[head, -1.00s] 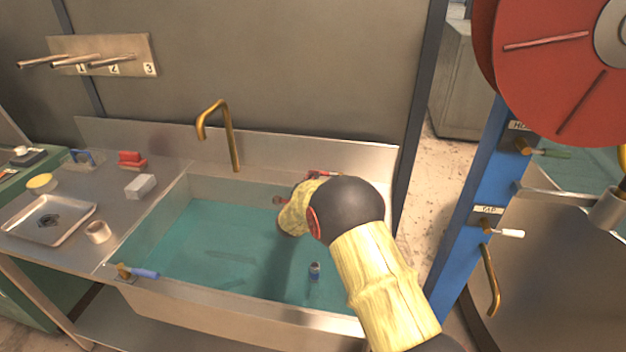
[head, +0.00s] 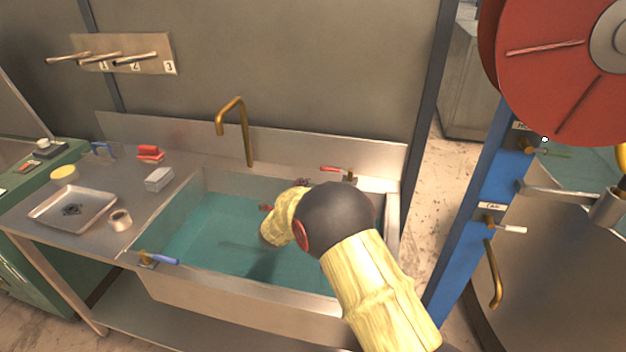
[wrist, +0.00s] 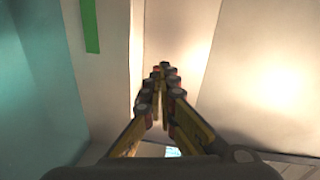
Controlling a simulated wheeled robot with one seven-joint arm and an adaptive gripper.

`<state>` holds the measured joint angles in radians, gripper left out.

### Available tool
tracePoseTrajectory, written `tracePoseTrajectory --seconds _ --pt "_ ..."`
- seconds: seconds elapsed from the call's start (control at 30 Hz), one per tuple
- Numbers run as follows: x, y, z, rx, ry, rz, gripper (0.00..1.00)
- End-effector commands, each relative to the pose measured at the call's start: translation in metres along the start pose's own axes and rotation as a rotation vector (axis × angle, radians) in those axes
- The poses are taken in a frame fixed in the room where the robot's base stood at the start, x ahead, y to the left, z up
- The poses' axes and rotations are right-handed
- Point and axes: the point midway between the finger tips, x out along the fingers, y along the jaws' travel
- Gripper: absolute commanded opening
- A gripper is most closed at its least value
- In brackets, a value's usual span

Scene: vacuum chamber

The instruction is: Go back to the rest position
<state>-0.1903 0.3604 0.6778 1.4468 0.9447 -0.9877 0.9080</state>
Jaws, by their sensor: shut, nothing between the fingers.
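My gripper (wrist: 160,82) shows in the wrist view with its fingers together and nothing between them. It points along pale metal walls, with a teal area at the left and a green strip (wrist: 90,25) near the top. In the head view my arm, in a yellow sleeve with a black joint, reaches over the sink (head: 220,285).
The sink holds teal water (head: 205,235), with a brass faucet (head: 245,130) behind it. The left counter carries a metal tray (head: 62,222), a tape roll (head: 119,219) and a white block (head: 159,179). A blue post (head: 485,200) and red wheel (head: 550,90) stand at right.

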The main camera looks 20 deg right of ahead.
Motion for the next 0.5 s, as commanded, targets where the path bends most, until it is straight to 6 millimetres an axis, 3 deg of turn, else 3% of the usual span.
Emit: tracePoseTrajectory --seconds 0.2,0.5 --pt "-0.0113 -0.0014 0.0086 0.0 0.0 0.001 0.0" --pt "-0.0117 -0.001 0.009 0.0 0.001 0.001 0.0"
